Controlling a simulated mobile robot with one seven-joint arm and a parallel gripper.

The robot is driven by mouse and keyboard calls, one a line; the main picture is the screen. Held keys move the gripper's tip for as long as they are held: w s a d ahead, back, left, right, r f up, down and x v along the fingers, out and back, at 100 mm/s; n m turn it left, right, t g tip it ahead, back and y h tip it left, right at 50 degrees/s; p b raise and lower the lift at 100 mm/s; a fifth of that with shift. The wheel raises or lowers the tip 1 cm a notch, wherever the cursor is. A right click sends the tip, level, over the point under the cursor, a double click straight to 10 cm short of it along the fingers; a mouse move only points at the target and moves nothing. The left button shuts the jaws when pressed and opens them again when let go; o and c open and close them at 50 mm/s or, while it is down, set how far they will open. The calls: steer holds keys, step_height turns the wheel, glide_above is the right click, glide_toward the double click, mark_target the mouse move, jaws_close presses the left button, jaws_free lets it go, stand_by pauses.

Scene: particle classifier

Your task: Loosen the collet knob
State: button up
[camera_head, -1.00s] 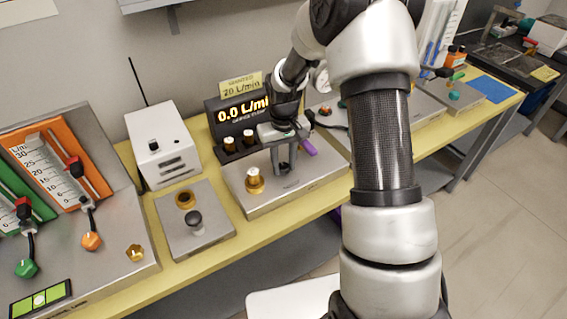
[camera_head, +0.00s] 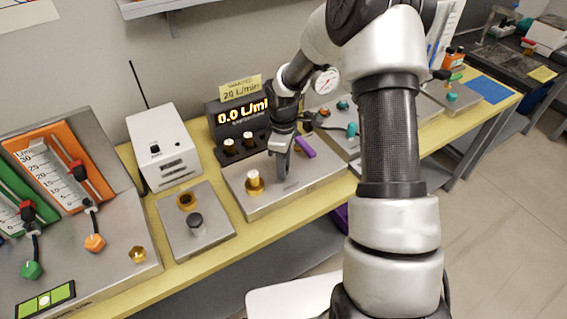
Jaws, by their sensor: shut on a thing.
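My gripper (camera_head: 282,172) points down over the metal plate (camera_head: 262,203) in front of the flow display. Its fingers are seen edge-on, low over the plate, and are shut on the collet knob. The knob itself is hidden behind the fingers. A purple handle (camera_head: 305,147) lies just right of the gripper. A brass fitting with a pale top (camera_head: 254,182) stands on the plate left of the gripper, apart from it.
The display (camera_head: 241,117) reads 0.0 L/min, with a yellow note (camera_head: 240,87) above. Two brown-and-white capped pieces (camera_head: 239,143) stand before it. A white box (camera_head: 163,150) and a small metal plate (camera_head: 215,235) lie left. My arm hides much of the right side.

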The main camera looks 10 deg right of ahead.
steer(key=n+p, duration=0.2)
steer(key=n, duration=0.4)
steer(key=shift+w+n, duration=0.15)
steer(key=shift+n, duration=0.15)
stand_by(0.5)
steer(key=o, duration=1)
steer(key=shift+o, duration=0.2)
step_height(320, 180, up, 18)
steer(key=p, duration=0.1)
steer(key=shift+f, duration=0.25)
